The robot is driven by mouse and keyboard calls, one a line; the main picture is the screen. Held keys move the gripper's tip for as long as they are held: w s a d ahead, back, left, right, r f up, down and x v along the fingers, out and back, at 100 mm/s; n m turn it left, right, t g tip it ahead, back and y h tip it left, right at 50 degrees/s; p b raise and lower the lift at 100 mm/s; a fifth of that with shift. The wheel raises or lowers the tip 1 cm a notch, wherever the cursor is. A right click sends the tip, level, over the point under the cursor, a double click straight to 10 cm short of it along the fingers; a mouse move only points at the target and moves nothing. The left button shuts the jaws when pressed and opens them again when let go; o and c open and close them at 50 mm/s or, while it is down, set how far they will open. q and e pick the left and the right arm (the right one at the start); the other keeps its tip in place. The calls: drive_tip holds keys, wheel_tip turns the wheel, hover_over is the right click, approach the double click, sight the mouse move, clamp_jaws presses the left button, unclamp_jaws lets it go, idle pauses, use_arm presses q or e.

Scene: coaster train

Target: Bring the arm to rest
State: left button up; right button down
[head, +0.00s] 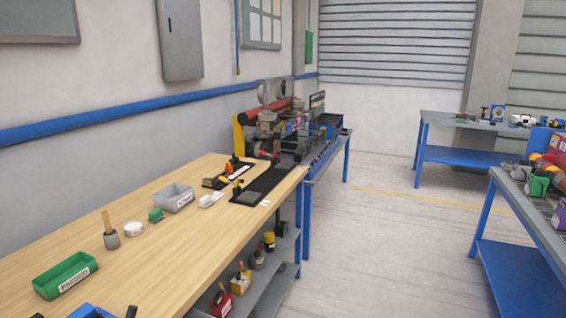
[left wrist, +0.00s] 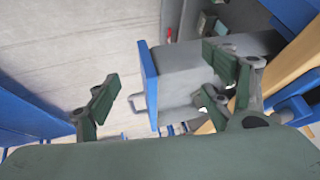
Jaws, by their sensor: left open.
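My left gripper (left wrist: 160,82) shows in the left wrist view with its two dark green fingers spread wide apart. Nothing is held between them. Behind the gap is a grey drawer-like box (left wrist: 185,65) with a blue front and a handle. I cannot tell its distance from the fingers. In the head view neither gripper can be made out. My right gripper shows in no view.
A wooden workbench (head: 150,262) holds a green bin (head: 65,276), a grey bin (head: 174,199), a wooden-handled tool (head: 109,231) and a black mat (head: 262,186). A grey-topped blue table (head: 535,208) stands at right. The floor (head: 390,240) between is clear.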

use_arm(q)
drive_tip(key=s+f+n+g, duration=0.2)
drive_tip(key=s+f+g, duration=0.15)
drive_tip(key=s, duration=0.45)
wheel_tip(320, 180, down, 26)
drive_tip(key=s, duration=0.2)
drive_tip(key=s+a+f+g, duration=0.2)
drive_tip(key=s+f, duration=1.3)
drive_tip(key=s, duration=0.1)
drive_tip(key=shift+s+a+f+m, duration=0.15)
drive_tip(key=shift+s+f+m, duration=0.15)
drive_tip(key=shift+s+m, duration=0.1)
drive_tip(key=shift+w, duration=0.1)
